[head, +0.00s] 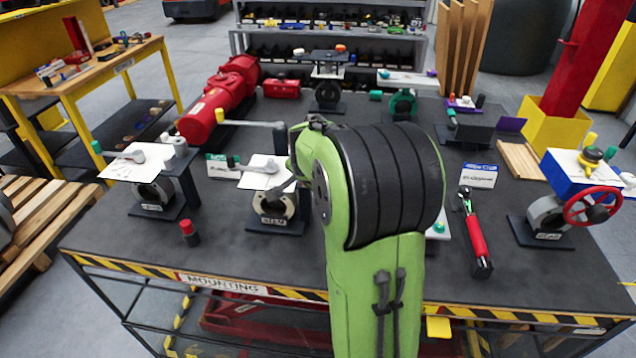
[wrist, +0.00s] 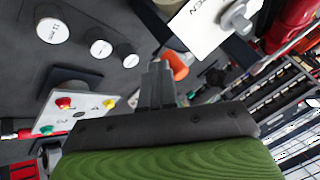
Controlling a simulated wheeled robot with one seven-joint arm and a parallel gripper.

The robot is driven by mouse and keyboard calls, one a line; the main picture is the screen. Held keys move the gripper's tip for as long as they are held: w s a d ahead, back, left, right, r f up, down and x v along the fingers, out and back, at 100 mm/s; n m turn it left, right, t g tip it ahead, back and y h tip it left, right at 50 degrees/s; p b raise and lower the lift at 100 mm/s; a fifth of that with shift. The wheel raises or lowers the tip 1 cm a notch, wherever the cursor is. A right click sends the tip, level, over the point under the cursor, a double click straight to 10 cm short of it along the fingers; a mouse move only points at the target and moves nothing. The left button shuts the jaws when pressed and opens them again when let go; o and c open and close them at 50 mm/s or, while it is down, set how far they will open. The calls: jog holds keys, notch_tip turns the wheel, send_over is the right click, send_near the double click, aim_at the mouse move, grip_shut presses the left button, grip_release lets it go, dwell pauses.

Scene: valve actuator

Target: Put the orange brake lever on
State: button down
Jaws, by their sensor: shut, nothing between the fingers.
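In the wrist view an orange rounded piece (wrist: 178,66) shows just beside and beyond the fingertips. It looks like the grip of the brake lever, but most of it is hidden. My gripper (wrist: 156,68) is shut and empty, and I cannot tell whether it touches the orange piece. A white plate (wrist: 196,32) with dark lettering and a grey knob lies beyond it. In the head view my green arm covers the gripper and the orange piece. A valve body (head: 272,207) with a white plate and a grey lever stands just left of the arm.
A button panel (wrist: 50,118) is near the gripper. The front-left table surface is mostly clear.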

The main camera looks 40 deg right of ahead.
jog(key=shift+w, duration=0.15)
jog(key=shift+w+d+r, duration=0.1)
jog(key=shift+d+r, duration=0.1)
jog(key=shift+d, duration=0.4)
